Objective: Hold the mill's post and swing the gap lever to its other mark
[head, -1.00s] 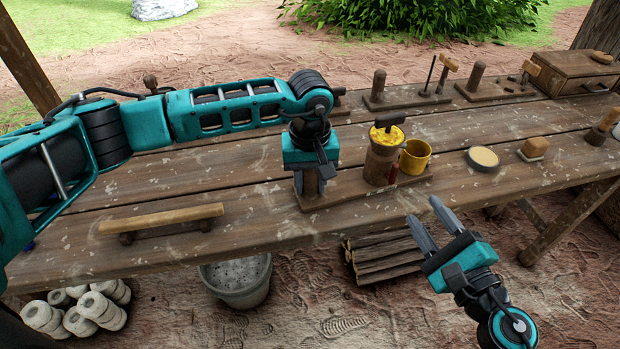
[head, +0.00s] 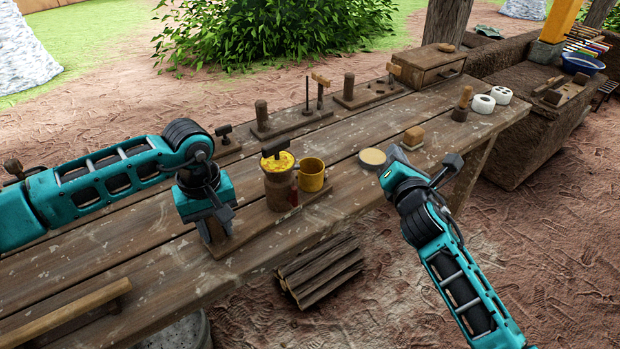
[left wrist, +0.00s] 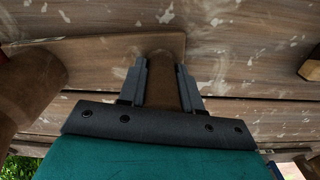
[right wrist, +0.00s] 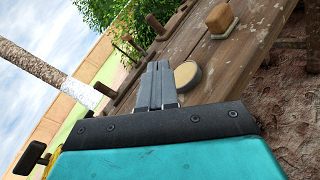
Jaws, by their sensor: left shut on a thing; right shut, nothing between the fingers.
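The mill (head: 278,185) is a brown wooden body with yellow stuff and a dark T-shaped handle on top. It stands on a plank base (head: 262,222). A small red piece (head: 294,194) shows at the mill's right side; I cannot tell whether it is the gap lever or at which mark it stands.
A yellow mug (head: 312,176) stands close right of the mill. A round pale-topped dish (head: 372,158) and a wooden block (head: 414,137) lie near my right gripper. Pegged boards (head: 290,122) line the back. Firewood (head: 320,270) lies below the bench.

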